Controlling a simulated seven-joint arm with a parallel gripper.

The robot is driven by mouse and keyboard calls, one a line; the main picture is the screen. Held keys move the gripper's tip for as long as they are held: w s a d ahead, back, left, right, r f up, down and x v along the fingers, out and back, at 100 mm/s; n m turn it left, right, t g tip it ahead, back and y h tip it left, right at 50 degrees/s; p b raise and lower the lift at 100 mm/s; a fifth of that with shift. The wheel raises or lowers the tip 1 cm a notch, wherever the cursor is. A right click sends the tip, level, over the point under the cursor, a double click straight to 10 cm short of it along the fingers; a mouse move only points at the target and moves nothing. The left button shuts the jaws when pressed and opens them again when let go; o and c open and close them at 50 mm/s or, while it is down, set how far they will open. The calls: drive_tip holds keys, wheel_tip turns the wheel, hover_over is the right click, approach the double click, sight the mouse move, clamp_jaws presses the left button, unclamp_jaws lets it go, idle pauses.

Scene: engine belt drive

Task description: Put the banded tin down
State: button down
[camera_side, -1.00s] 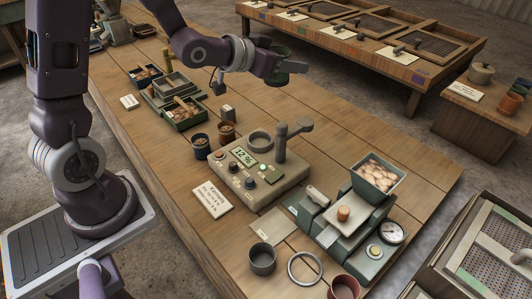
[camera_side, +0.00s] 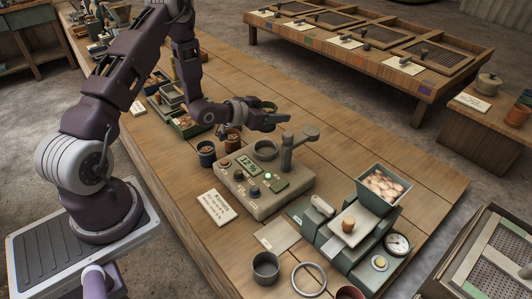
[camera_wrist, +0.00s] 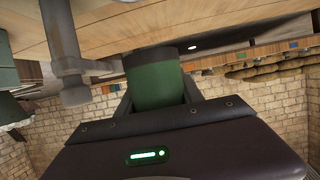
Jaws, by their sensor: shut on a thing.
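The banded tin (camera_wrist: 155,82) is green with a darker band at its far end in the wrist view. My gripper (camera_side: 272,117) is shut on it, with a dark finger on either side of the tin in the wrist view. In the side view my gripper hides most of the tin, and only part of its dark green rim (camera_side: 268,104) shows. The tin is low over the wooden bench (camera_side: 330,130), behind the meter. I cannot tell whether it touches the wood.
The meter (camera_side: 262,182) with a "12 %" display and an upright post with a lever (camera_side: 288,150) stands close in front of my gripper. Two small cups (camera_side: 206,153) stand to the left. Trays lie farther back. The bench to the right of my gripper is clear.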

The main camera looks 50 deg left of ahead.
sight(275, 143)
drive_tip(key=shift+f, duration=0.1)
wheel_tip(275, 143, down, 10)
drive_tip(key=shift+r, duration=0.25)
drive_tip(key=shift+f, duration=0.2)
drive_tip(key=c, duration=0.8)
unclamp_jaws()
drive_tip(key=shift+o, duration=0.2)
